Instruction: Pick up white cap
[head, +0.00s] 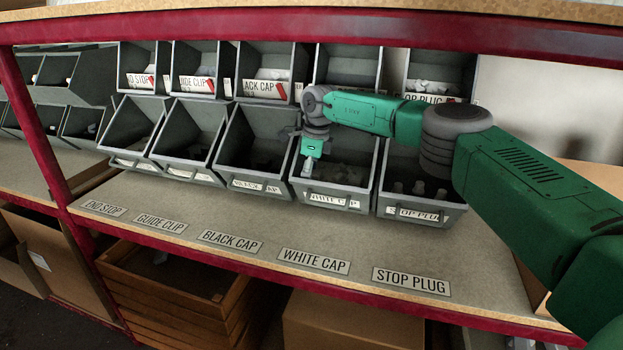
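The white cap bin (362,191) is in the lower row of grey bins, with a "WHITE CAP" label on its front. My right arm reaches in from the right. My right gripper (307,172) points down at the left side of this bin, near its front edge. Its fingers are small, and I cannot see whether they are open or hold anything. My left gripper is out of view.
A stop plug bin (425,213) stands to the right and a black cap bin (255,185) to the left. An upper row of bins is behind. The shelf (255,222) in front is clear except for flat labels. A red beam (300,24) crosses above.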

